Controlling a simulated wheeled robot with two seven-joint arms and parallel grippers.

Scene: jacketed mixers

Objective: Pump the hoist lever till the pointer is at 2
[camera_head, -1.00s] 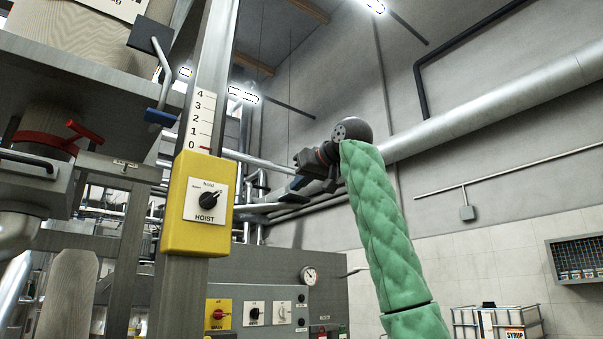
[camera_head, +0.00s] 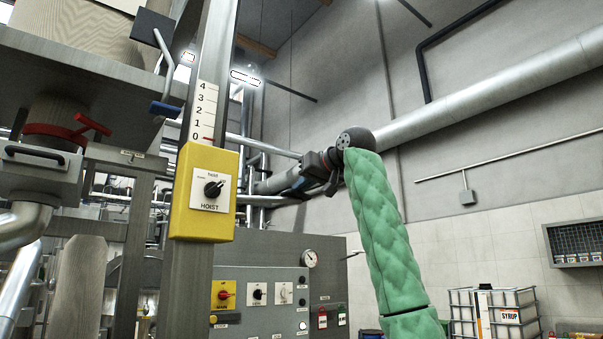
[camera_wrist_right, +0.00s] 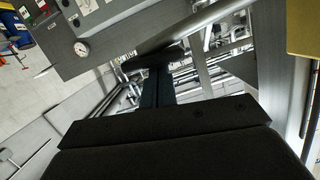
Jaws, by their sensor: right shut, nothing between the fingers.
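The hoist lever (camera_head: 265,147) is a grey bar running right from the column, sloping slightly down to its free end. It also crosses the wrist view (camera_wrist_right: 195,27). The white scale (camera_head: 204,112) is numbered 0 to 4, and its red pointer (camera_head: 209,139) is at 0. The yellow hoist box (camera_head: 204,193) with a black knob is below it. My right gripper (camera_head: 292,191) is shut and empty, just below the lever's free end in the head view. In the wrist view its dark fingers (camera_wrist_right: 153,88) point toward the bar; contact is unclear. My left gripper is out of view.
A grey control panel (camera_head: 262,276) with knobs and a gauge (camera_head: 309,258) stands below. The steel column (camera_head: 206,60) rises behind the scale. A large pipe (camera_head: 480,100) runs along the back wall. A syrup crate (camera_head: 495,312) stands at lower right.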

